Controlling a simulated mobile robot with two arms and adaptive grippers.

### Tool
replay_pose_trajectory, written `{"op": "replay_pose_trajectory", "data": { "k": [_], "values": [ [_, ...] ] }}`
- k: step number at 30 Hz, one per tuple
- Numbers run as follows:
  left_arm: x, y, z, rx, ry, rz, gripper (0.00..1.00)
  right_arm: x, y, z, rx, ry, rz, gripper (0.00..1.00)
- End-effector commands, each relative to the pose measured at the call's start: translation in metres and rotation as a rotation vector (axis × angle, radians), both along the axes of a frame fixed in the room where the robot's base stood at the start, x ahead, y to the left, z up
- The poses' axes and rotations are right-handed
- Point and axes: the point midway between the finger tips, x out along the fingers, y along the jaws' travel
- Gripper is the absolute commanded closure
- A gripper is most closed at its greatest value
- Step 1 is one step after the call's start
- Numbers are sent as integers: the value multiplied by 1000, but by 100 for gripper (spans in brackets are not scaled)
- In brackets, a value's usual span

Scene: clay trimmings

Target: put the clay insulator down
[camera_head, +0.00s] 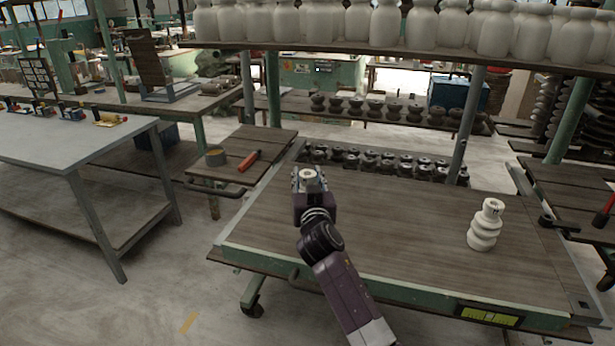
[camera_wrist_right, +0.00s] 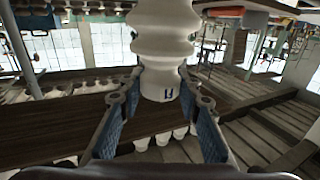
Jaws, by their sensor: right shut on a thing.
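My right gripper (camera_head: 309,180) reaches over the left part of the wooden-topped cart. It is shut on a white clay insulator (camera_head: 308,173), whose pale top shows between the fingers. In the right wrist view the same ribbed insulator (camera_wrist_right: 162,45) fills the space between the two blue-padded fingers (camera_wrist_right: 160,110), with a small dark mark near its end. Whether it touches the cart top (camera_head: 390,240) cannot be told. A second white ribbed insulator (camera_head: 486,225) stands upright on the right of the cart top. My left gripper is not in view.
A high shelf (camera_head: 400,52) with several white clay pieces crosses behind the cart. Dark insulators (camera_head: 385,160) stand in rows just past its back edge. A side table at left holds an orange-handled tool (camera_head: 249,160) and a round container (camera_head: 215,157). The cart's middle is clear.

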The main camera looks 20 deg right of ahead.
Motion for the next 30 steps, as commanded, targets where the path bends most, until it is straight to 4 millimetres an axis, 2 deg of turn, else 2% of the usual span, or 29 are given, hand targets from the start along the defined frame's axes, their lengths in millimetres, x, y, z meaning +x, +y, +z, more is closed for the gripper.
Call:
{"op": "replay_pose_trajectory", "data": {
  "k": [3,8,9,14,25,30],
  "values": [
    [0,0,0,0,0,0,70,0,0,4,0,-6,1,100],
    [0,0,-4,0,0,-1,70,0,0,0,0,-6,1,100],
    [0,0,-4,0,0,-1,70,0,0,-3,0,0,0,68],
    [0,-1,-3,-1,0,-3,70,0,0,-2,0,1,0,51],
    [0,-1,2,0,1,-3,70,0,0,3,-1,0,-1,51],
    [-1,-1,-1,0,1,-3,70,-19,4,-1,1,1,0,51]
  ]
}}
